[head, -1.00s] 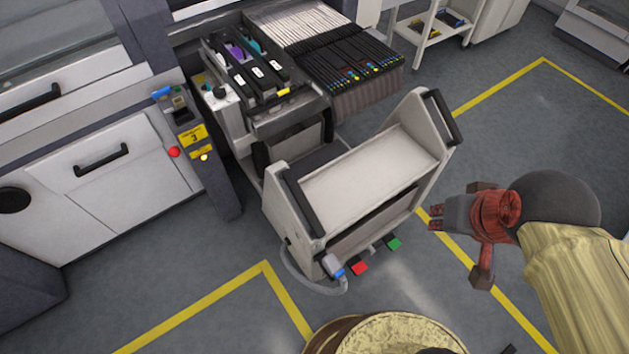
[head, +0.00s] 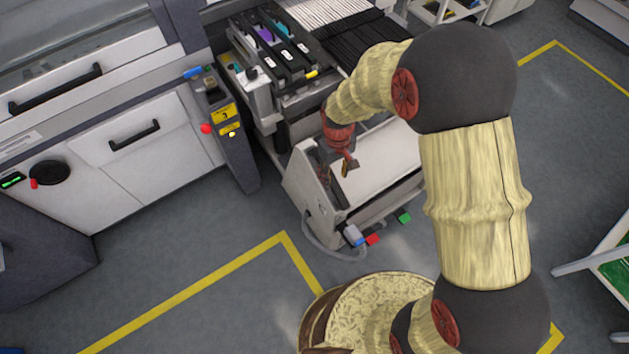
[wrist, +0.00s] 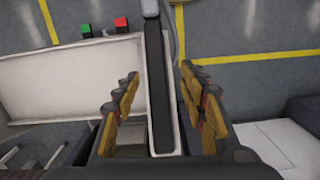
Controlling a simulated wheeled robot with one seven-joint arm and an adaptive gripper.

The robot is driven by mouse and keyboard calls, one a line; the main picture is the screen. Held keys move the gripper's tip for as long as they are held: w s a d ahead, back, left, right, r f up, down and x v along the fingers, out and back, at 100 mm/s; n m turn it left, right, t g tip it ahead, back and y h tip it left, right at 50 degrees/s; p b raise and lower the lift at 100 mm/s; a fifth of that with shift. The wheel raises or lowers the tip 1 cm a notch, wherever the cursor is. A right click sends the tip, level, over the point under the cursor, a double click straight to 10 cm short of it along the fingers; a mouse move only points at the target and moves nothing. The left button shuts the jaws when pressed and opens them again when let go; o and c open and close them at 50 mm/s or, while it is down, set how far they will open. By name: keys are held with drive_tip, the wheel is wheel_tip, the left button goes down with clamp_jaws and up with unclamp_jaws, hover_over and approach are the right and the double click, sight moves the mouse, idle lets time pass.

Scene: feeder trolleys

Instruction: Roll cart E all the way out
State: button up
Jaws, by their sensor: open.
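A white cart (head: 392,168) with a tray-like top stands docked against the feeder machine; I take it as cart E, though no letter is readable. Red (head: 373,239) and green (head: 404,217) pedals sit low on its near side. My gripper (head: 346,165) is over the cart's left end and hides part of the black handle there. In the wrist view my gripper (wrist: 160,78) is open, with one finger on each side of the black handle bar (wrist: 158,100). A gap shows on both sides, so the fingers are not closed on it.
The feeder machine (head: 285,55) with cartridges and black strips is behind the cart. A control post (head: 232,140) with yellow labels stands to its left. Yellow floor lines (head: 190,290) mark the bay. Grey floor in front is clear beside my base.

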drive_tip(key=shift+w+a+r+t, duration=0.2)
drive_tip(key=shift+w+a, duration=0.1)
drive_tip(key=shift+w, duration=0.2)
drive_tip(key=shift+w+a+r+t, duration=0.15)
drive_tip(key=shift+w+a, duration=0.1)
drive_tip(key=shift+w, duration=0.25)
drive_tip(key=shift+d+f+n, duration=0.1)
drive_tip(key=shift+n, duration=0.2)
wheel_tip(320, 180, down, 8)
drive_tip(key=shift+r+b, duration=0.25)
drive_tip(key=shift+b, duration=0.7)
drive_tip(key=shift+c, duration=0.5)
clamp_jaws()
